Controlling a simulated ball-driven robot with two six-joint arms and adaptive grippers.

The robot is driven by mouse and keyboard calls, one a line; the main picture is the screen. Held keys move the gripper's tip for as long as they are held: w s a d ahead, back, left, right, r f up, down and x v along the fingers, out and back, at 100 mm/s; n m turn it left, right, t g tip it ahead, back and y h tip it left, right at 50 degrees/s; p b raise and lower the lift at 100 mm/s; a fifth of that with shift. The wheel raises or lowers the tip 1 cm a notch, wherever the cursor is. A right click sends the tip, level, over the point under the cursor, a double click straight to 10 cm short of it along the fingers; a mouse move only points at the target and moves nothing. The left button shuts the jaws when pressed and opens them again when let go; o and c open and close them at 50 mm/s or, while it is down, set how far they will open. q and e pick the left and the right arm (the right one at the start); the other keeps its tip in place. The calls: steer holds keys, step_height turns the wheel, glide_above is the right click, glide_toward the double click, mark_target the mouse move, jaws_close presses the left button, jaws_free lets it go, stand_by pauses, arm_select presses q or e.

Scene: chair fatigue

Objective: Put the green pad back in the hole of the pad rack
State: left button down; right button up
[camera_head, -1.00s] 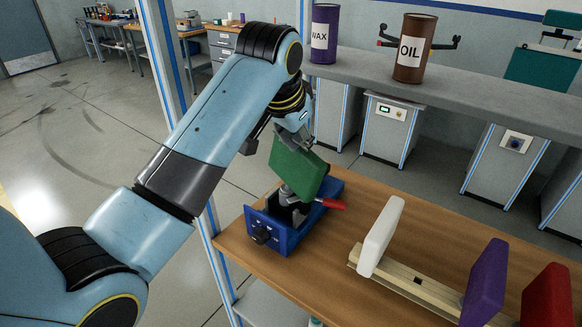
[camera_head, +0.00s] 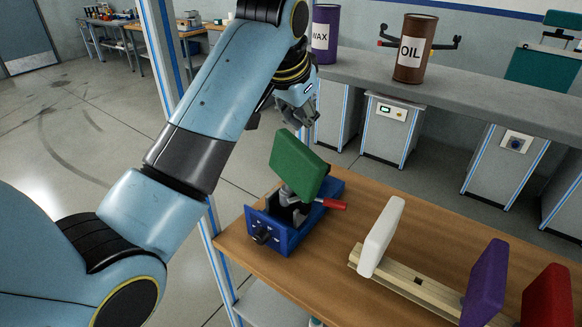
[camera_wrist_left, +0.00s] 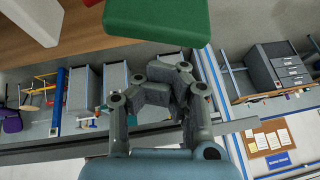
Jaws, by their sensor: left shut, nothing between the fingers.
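The green pad (camera_head: 298,164) sits tilted on the blue fixture with a red handle (camera_head: 290,222) on the wooden table. The pad rack (camera_head: 420,288) is a pale wooden bar to its right. It carries a white pad (camera_head: 381,237) and a purple pad (camera_head: 484,282), with a dark hole (camera_head: 417,281) between them. My left gripper (camera_head: 303,118) is above the green pad, apart from it, shut and empty. In the left wrist view the gripper fingers (camera_wrist_left: 160,85) are together and the green pad (camera_wrist_left: 158,18) is at the top edge. My right gripper is not in view.
A red pad (camera_head: 547,297) stands at the right edge. Behind the table, a grey shelf (camera_head: 470,95) holds an OIL can (camera_head: 415,48) and a WAX can (camera_head: 325,34). A blue and white post (camera_head: 165,60) stands beside my left arm. The table between fixture and rack is clear.

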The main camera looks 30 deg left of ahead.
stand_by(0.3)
arm_select(q)
steer(key=c, duration=1.4)
jaws_free()
steer(key=shift+o, duration=0.2)
